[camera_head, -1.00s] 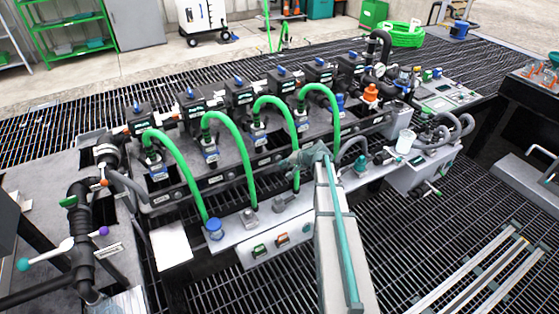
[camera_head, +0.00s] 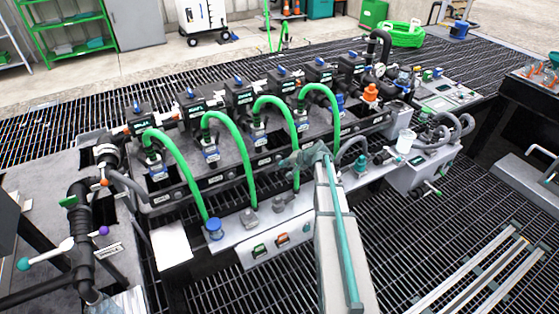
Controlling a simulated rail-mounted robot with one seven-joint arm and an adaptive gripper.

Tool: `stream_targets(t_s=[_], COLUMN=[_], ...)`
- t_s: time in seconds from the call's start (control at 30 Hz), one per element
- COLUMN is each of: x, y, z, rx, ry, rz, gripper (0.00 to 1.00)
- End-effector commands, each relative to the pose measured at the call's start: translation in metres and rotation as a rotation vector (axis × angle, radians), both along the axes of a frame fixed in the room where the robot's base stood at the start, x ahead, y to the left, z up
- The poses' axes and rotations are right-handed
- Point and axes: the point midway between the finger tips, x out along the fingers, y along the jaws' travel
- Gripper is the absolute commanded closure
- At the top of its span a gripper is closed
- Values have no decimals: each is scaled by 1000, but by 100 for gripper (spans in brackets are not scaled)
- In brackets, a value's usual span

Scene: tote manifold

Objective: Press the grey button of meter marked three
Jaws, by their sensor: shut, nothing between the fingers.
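Several dark meters with small lit displays and blue tops stand in a row along the manifold, among them a front-left one (camera_head: 140,119), a second (camera_head: 194,106), a third from the left (camera_head: 240,93) and a fourth (camera_head: 281,80). Their number marks and any grey buttons are too small to read. My arm rises from the bottom centre.
Green hoses (camera_head: 179,165) arch from the manifold to the front ledge (camera_head: 228,238), close to my gripper. A blue cap (camera_head: 214,229) and grey fittings sit on the ledge. An orange fitting (camera_head: 371,92) and a gauge stand at the right end. Open grating (camera_head: 420,235) lies right.

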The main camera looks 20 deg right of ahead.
Motion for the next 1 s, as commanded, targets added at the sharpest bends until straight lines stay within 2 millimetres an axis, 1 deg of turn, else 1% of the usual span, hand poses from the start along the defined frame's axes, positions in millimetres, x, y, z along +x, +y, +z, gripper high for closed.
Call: stream_targets(t_s=[0.27, 0.57, 1.0], x=[0, 9, 9], y=[0, 0, 1], z=[0, 0, 0], rx=[0, -1, 0], ry=[0, 0, 0], rz=[0, 1, 0], gripper=[100, 100, 100])
